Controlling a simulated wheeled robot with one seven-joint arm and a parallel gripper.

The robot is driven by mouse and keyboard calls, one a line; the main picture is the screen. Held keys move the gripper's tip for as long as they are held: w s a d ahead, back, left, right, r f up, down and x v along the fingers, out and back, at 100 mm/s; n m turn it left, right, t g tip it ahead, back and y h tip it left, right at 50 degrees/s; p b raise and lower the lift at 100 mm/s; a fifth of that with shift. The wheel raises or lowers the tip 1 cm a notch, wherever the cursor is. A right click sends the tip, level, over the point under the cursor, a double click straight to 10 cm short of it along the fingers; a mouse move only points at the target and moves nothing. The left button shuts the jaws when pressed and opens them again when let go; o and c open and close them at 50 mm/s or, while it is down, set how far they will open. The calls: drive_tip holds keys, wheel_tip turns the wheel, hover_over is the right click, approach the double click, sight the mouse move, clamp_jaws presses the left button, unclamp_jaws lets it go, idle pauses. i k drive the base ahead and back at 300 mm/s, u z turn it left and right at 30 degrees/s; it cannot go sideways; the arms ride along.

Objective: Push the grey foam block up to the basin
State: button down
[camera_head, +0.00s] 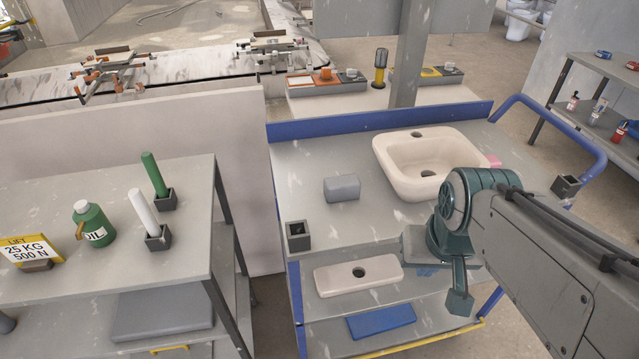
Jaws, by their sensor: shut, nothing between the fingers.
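The grey foam block (342,188) lies on the grey top of the blue-edged cart (310,165), left of the basin. The cream basin (388,165) stands at the back right of the same top, with a drain hole in its bowl. A strip of bare cart top separates the block from the basin. My arm reaches in from the right and covers the basin's near right side. My gripper (460,300) hangs near the cart's front edge, in front of the basin and right of the block, apart from both. It looks shut and empty.
A small dark square holder (298,235) stands at the cart top's front left corner. A pink item (494,161) shows right of the basin. A blue back ledge (375,121) borders the top. The top around the block is clear.

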sight(343, 188)
drive_tip(key=k, duration=1.35)
drive_tip(key=u, duration=0.6)
drive_tip(key=i, duration=1.75)
drive_tip(key=z, duration=0.85)
